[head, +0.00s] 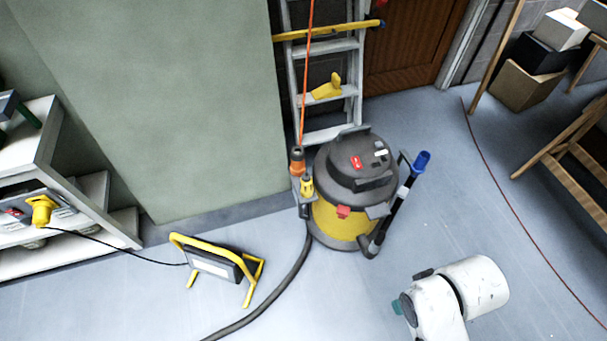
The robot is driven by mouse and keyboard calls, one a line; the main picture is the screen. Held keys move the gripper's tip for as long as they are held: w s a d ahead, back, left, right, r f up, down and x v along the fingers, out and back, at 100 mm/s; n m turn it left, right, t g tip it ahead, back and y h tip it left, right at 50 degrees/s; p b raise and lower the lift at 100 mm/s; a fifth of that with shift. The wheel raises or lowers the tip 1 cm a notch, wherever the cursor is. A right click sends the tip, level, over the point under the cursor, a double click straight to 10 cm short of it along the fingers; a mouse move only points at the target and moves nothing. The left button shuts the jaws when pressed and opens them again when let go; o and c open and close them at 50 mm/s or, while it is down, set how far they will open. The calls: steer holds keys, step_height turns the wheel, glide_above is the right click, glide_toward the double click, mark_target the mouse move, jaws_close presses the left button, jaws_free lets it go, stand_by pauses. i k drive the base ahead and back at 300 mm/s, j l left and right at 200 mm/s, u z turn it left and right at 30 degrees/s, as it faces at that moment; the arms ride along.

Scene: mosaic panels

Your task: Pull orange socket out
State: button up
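The orange socket (297,160) is small and has a dark top end. It sits upright at the left side of a black and yellow vacuum cleaner (340,218), with a taut orange cord (305,80) running up from it out of the picture. A small yellow plug (307,187) is just below it and slightly right; I cannot tell how the two join. My white arm (468,286) shows at the lower right, apart from the vacuum. My gripper's fingers do not show.
A stepladder (328,100) stands behind the vacuum. A black hose (280,290) runs to the lower left, near a yellow-framed work lamp (215,265). A blue-ended tube (405,190) rises at the vacuum's right. Shelves (120,225) stand left. Floor right of the vacuum is mostly clear.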

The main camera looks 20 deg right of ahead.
mark_target(297, 153)
steer(key=i+l+u, duration=0.15)
steer(key=i+l, duration=0.15)
steer(key=i+l+u, duration=0.15)
steer(key=i+l, duration=0.15)
steer(key=i+l+u, duration=0.15)
steer(key=l, duration=0.25)
steer(key=i+l+u, duration=0.15)
steer(key=i+l, duration=0.2)
steer(key=i+l+u, duration=0.15)
steer(key=l, duration=0.3)
